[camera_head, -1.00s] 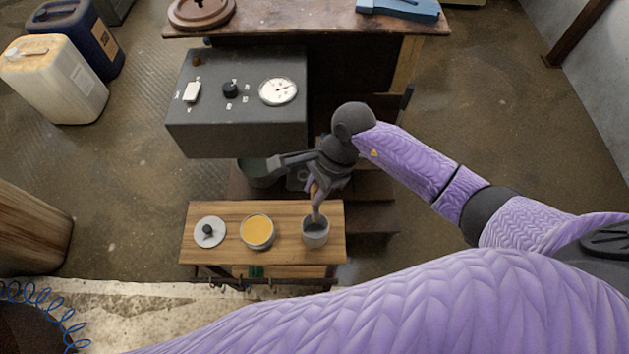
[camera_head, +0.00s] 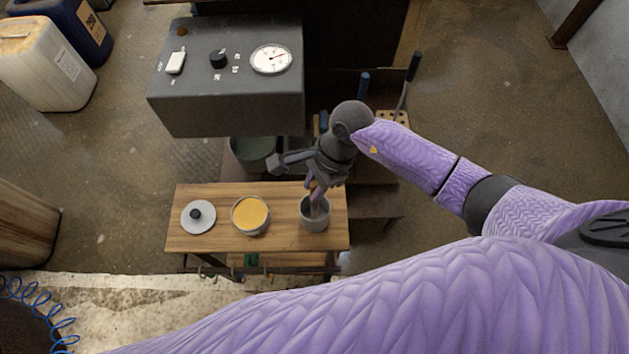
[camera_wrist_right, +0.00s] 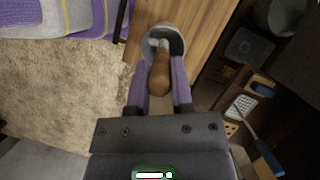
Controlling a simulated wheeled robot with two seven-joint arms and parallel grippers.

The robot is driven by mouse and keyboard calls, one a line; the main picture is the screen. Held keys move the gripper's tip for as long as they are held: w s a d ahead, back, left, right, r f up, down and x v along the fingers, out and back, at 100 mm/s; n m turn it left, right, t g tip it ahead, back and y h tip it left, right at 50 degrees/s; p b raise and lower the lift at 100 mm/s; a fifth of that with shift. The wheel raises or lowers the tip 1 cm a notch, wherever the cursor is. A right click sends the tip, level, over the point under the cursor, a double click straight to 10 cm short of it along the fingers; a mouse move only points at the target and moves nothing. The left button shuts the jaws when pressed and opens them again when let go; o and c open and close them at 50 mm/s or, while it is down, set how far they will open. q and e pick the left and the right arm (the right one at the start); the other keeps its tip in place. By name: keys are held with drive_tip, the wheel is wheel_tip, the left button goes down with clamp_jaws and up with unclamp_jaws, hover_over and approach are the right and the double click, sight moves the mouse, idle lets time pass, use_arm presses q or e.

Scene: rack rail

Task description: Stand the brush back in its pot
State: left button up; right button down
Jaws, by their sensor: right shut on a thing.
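The grey pot (camera_head: 314,222) stands on the right end of the small wooden table. My right gripper (camera_head: 315,186) is above the pot, shut on the brush's brown handle (camera_head: 319,203). The brush points down and its lower end lies within the pot's mouth. In the right wrist view the purple fingers of my right gripper (camera_wrist_right: 160,88) flank the brown brush handle (camera_wrist_right: 161,76), and the pot's pale rim (camera_wrist_right: 152,32) surrounds the far end. I cannot tell whether the brush touches the pot's bottom. My left gripper is out of view.
The wooden table (camera_head: 275,195) also bears a pot of orange-yellow stuff (camera_head: 250,214) and a grey lid with a black knob (camera_head: 198,217). A dark box with a dial (camera_head: 225,100) stands behind. A grater (camera_wrist_right: 243,106) lies right of the table in the wrist view.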

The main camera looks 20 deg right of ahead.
drive_tip(key=shift+c, duration=2.1)
unclamp_jaws()
drive_tip(key=p+v, duration=0.2)
drive_tip(key=v, duration=0.8)
